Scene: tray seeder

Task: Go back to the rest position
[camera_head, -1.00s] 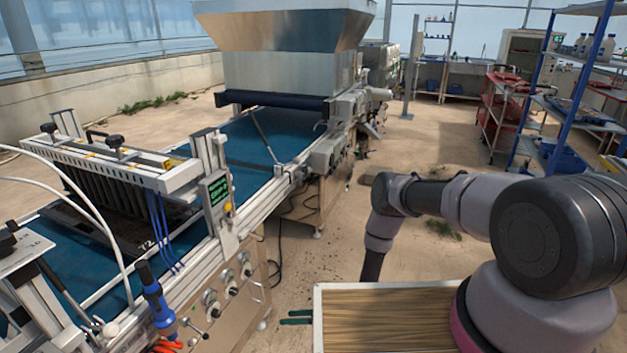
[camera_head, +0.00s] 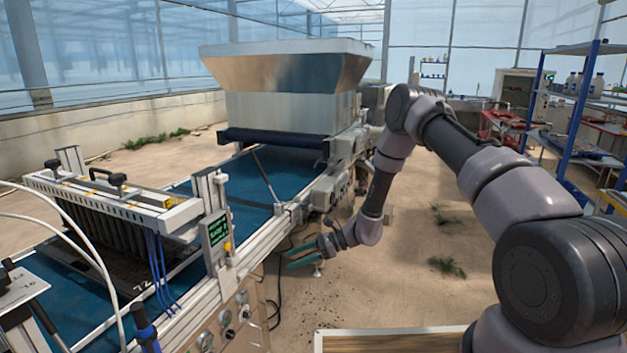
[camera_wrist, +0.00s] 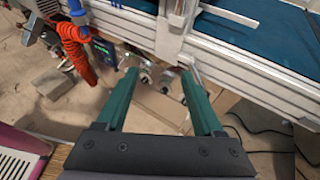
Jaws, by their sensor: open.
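My gripper (camera_head: 306,258) is in front of the seeder's side, over the open floor to the right of the control panel. In the wrist view its two green fingers (camera_wrist: 160,95) stand wide apart with nothing between them. The tray seeder has a blue conveyor belt (camera_head: 240,180) and a steel hopper (camera_head: 285,85). A dark tray (camera_head: 125,280) marked 72 lies on the belt under the white dibbler frame (camera_head: 120,195). In the head view my arm arches from the lower right up and then down to the gripper.
The seeder's rail and control knobs (camera_head: 222,325) are close to my gripper. A wooden surface (camera_head: 390,342) is at the bottom. A blue-framed shelf (camera_head: 580,115) and red carts (camera_head: 505,122) stand at right. Orange coiled hose (camera_wrist: 75,55) hangs in the wrist view.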

